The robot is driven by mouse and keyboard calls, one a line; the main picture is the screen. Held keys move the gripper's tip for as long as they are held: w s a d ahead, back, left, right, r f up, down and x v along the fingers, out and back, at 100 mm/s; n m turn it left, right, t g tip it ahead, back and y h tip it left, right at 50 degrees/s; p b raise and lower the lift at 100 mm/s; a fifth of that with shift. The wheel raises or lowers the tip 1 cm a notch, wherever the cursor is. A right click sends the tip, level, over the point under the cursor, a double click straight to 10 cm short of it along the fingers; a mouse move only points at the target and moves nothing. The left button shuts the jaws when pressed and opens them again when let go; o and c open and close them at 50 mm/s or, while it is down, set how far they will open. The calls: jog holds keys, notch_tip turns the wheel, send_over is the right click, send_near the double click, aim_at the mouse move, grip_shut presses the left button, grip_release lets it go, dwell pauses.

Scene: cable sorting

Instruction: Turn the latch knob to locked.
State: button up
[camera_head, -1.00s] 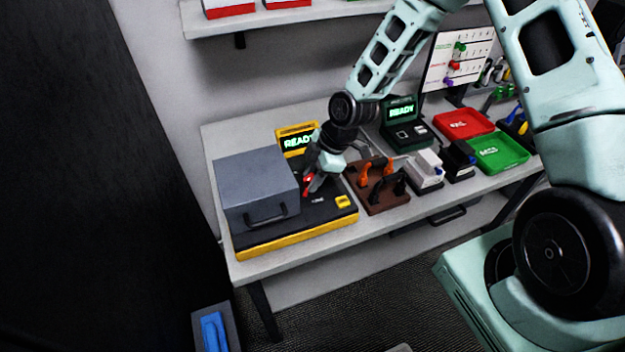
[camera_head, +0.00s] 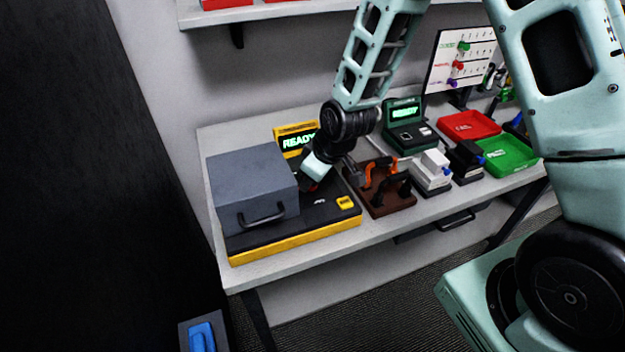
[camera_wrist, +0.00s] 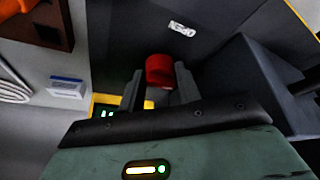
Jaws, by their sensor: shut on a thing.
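The red latch knob (camera_wrist: 160,71) sits on the black top of the yellow-edged tester, beside its grey box cover (camera_head: 250,182). In the wrist view my gripper (camera_wrist: 160,88) has its two fingers on either side of the knob, shut on it. White lettering that seems to read OPEN (camera_wrist: 183,28) shows on the black panel near the knob. The knob's pointer direction is hidden.
The yellow display (camera_head: 297,140) behind reads READY. A brown tool holder with orange and black clips (camera_head: 392,204) stands close on the right, then small grey and black fixtures, a red tray (camera_head: 467,125) and a green tray (camera_head: 510,158). A shelf hangs above.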

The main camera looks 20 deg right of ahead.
jog(key=shift+s+a+m, duration=0.1)
jog(key=shift+m, duration=0.2)
dwell(0.4)
jog(key=o, duration=0.7)
jog(key=shift+c, duration=0.2)
jog(key=shift+r, duration=0.15)
jog(key=v, duration=1.7)
jog(key=shift+s+a, duration=0.1)
jog(key=shift+a, duration=0.1)
